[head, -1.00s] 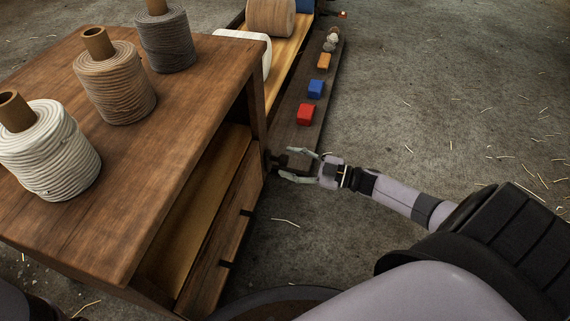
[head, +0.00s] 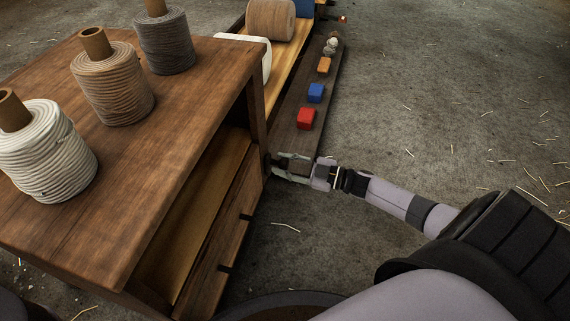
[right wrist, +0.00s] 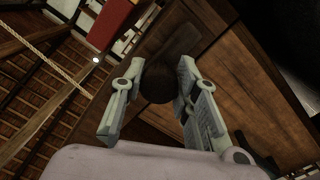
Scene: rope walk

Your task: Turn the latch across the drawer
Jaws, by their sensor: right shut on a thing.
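The wooden drawer (head: 218,255) is in the front of the wooden cabinet in the head view, with small dark handles on its face. The dark latch (head: 268,160) is at the drawer's far end by the cabinet post. My right gripper (head: 285,168) is shut on the latch there. In the right wrist view a dark round knob (right wrist: 157,84) sits between the two fingers of my right gripper (right wrist: 160,88), and a dark bar runs up behind it. The fingers partly hide the latch in the head view. My left gripper is not in view.
Several rope spools stand on the cabinet top (head: 150,180), one of them white (head: 45,150). A low plank (head: 300,140) beyond the gripper bears a red block (head: 306,118), a blue block (head: 316,92) and an orange block (head: 324,65). The floor at right is open, with straw.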

